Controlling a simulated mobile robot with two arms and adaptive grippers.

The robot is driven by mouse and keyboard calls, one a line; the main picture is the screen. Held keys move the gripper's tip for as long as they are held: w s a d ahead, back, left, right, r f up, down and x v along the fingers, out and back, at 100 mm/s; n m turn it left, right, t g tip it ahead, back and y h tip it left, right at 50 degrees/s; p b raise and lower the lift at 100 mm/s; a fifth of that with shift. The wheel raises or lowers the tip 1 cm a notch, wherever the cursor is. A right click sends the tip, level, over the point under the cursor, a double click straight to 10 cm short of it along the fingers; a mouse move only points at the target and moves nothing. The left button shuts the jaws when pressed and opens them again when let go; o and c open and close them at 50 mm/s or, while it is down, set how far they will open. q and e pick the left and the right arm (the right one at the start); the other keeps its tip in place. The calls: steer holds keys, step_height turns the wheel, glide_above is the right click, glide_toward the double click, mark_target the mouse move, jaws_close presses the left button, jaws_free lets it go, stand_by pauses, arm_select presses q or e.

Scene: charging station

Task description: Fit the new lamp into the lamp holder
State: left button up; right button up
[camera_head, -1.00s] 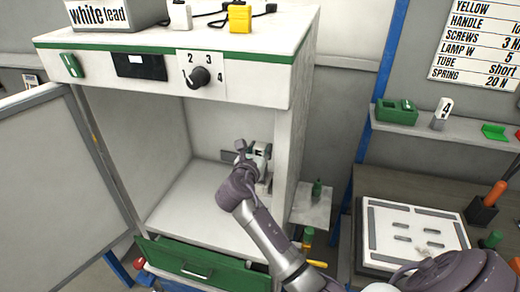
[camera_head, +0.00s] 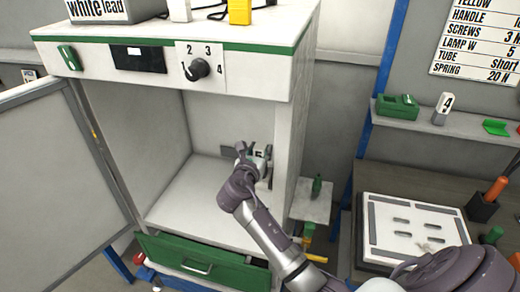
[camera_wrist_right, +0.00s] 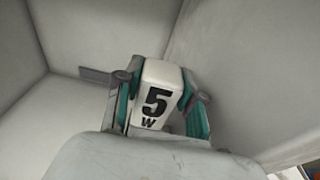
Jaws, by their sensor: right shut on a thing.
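The new lamp (camera_wrist_right: 157,92) is a white block marked "5 W". It shows between the two fingers of my right gripper (camera_wrist_right: 157,100) in the right wrist view, and the gripper is shut on it. In the head view my right gripper (camera_head: 255,155) is inside the open white cabinet, near its right inner wall, with a bit of the lamp (camera_head: 259,154) showing. A grey flat piece (camera_wrist_right: 95,75) on the cabinet's back wall is just left of the lamp; I cannot tell whether it is the lamp holder or whether they touch. My left gripper is not in view.
The cabinet's door (camera_head: 55,185) stands open at the left. A green drawer (camera_head: 200,262) sticks out below the cabinet floor (camera_head: 190,205). A shelf (camera_head: 450,128) to the right carries a block marked "4" (camera_head: 443,108). A white slotted board (camera_head: 400,255) lies on the bench at right.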

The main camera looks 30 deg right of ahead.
steer(key=shift+f, duration=0.65)
steer(key=o, duration=1.3)
steer(key=shift+c, duration=0.2)
steer(key=v, duration=1.2)
steer(key=shift+f, duration=0.15)
